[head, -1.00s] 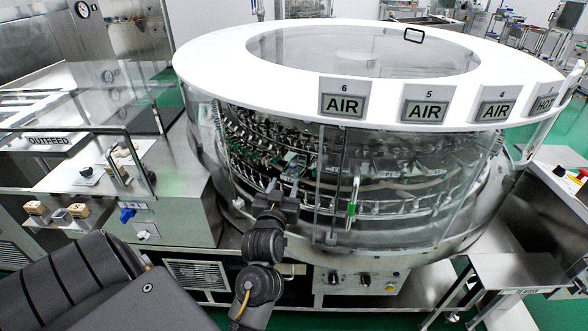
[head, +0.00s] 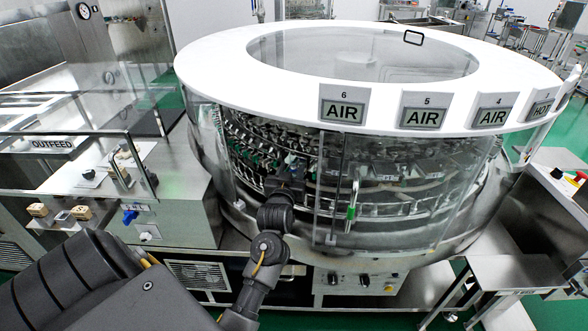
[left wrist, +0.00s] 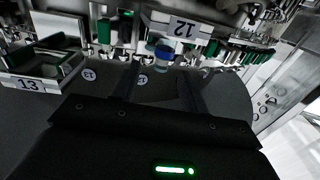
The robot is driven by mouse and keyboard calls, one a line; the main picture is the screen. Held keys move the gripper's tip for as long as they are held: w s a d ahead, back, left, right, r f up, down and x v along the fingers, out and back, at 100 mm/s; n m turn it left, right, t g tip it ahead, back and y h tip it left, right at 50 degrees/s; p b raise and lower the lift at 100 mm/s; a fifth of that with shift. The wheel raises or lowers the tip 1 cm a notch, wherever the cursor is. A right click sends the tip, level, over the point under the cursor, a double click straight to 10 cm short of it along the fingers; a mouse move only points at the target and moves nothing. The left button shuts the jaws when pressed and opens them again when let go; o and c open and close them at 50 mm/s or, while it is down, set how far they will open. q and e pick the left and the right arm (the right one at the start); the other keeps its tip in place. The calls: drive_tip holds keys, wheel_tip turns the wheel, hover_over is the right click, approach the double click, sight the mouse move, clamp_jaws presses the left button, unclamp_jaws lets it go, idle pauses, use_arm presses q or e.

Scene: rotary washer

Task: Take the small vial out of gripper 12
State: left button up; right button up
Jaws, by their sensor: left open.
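In the head view my left gripper (head: 288,178) reaches into the washer's open front; the vial is too small to tell there. My right gripper is not in view.
The rotary washer (head: 226,80) has a white top ring and clear panels. A panel with a green handle (head: 352,212) stands right of my arm. A holder marked 13 (left wrist: 28,85) sits at the left in the wrist view, with other ring grippers close by.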

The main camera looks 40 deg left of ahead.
use_arm(q)
drive_tip(key=shift+x, duration=0.8)
drive_tip(key=shift+c, duration=0.3)
clamp_jaws()
